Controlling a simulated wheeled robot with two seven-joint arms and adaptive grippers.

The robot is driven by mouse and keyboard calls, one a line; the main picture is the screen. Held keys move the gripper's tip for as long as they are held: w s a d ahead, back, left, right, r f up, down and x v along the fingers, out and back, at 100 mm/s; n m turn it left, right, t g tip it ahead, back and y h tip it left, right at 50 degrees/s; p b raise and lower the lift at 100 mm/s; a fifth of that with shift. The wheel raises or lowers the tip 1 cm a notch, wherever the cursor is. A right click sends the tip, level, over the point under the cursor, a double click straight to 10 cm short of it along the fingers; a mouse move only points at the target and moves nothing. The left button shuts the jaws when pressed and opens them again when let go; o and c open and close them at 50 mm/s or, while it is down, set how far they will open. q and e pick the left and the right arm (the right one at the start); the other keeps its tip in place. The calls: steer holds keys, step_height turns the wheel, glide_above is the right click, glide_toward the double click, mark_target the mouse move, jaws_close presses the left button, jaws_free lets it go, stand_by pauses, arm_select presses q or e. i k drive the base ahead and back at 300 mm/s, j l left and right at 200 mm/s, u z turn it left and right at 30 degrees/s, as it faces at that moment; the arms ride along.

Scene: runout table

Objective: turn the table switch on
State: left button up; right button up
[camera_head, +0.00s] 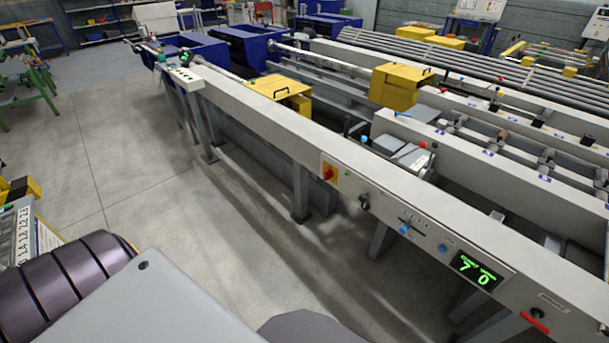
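The long pale grey runout table (258,118) runs from the upper left to the lower right. A red handle (534,321) is at the lower right. I cannot read which control is labelled as the table switch, nor tell its on or off position. Neither of my grippers is in view.
Grey floor (150,170) is open in front of the table. Table legs (300,190) stand along its front. Yellow boxes (400,86) and a yellow cover (280,90) sit on and behind the table. A button box (186,78) is at its far end.

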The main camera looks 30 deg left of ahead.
mark_target(329, 173)
steer(key=u, duration=0.85)
steer(key=i+j+z, duration=0.3)
steer(key=l, duration=0.1)
